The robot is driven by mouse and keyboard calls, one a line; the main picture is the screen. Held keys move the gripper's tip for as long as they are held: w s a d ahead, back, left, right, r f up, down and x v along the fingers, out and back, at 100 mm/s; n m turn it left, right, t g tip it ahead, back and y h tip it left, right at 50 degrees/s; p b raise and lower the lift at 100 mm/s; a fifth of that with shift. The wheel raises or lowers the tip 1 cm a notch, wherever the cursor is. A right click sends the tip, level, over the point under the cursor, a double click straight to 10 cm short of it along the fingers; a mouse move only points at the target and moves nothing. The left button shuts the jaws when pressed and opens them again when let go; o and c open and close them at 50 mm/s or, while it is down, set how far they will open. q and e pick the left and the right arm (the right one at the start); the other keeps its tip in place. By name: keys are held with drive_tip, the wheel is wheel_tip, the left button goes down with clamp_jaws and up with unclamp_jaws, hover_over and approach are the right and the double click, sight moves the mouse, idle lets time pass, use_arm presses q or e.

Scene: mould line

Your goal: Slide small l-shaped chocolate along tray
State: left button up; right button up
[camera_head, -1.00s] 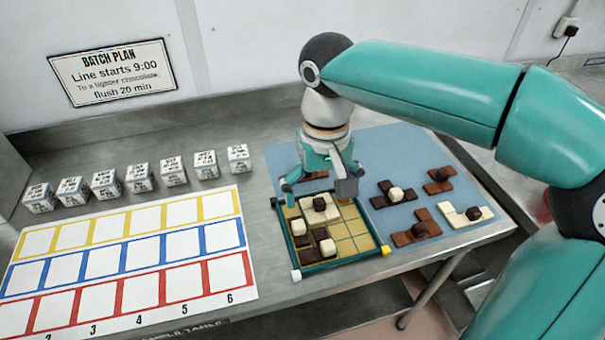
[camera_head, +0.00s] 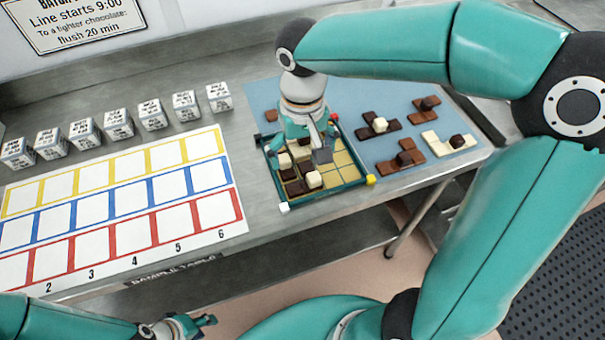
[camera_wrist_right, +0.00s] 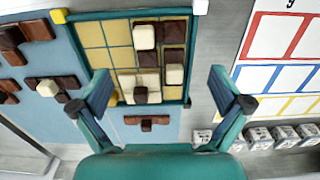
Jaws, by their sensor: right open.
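The tray (camera_head: 330,194) has a dark green rim and a yellow gridded floor, and stands on a blue mat. In the right wrist view the tray (camera_wrist_right: 95,35) holds dark brown pieces (camera_wrist_right: 173,32) with cream knobs. It also holds a cream piece (camera_wrist_right: 127,82) with a dark knob, near the rim on my gripper's side. I cannot tell for sure which is the small L-shaped chocolate. My right gripper (camera_head: 298,150) is open above the back part of the tray, its fingers (camera_wrist_right: 161,90) spread either side of the cream piece, with nothing held. My left gripper (camera_head: 203,322) is low, away from the table.
Several chocolates (camera_head: 405,159) lie on the mat right of the tray; a brown one (camera_wrist_right: 147,122) lies behind it. A numbered sheet (camera_head: 120,205) with coloured frames and a row of white printed cubes (camera_head: 117,124) are at left. The tray's right half is mostly empty.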

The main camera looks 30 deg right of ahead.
sight(303, 184)
wheel_tip(303, 184, down, 8)
drive_tip(key=shift+f, duration=0.2)
drive_tip(key=shift+c, duration=0.2)
drive_tip(key=shift+s, duration=0.1)
drive_tip(key=c, duration=1.3)
drive_tip(key=shift+c, duration=0.2)
drive_tip(key=shift+s+f, duration=0.1)
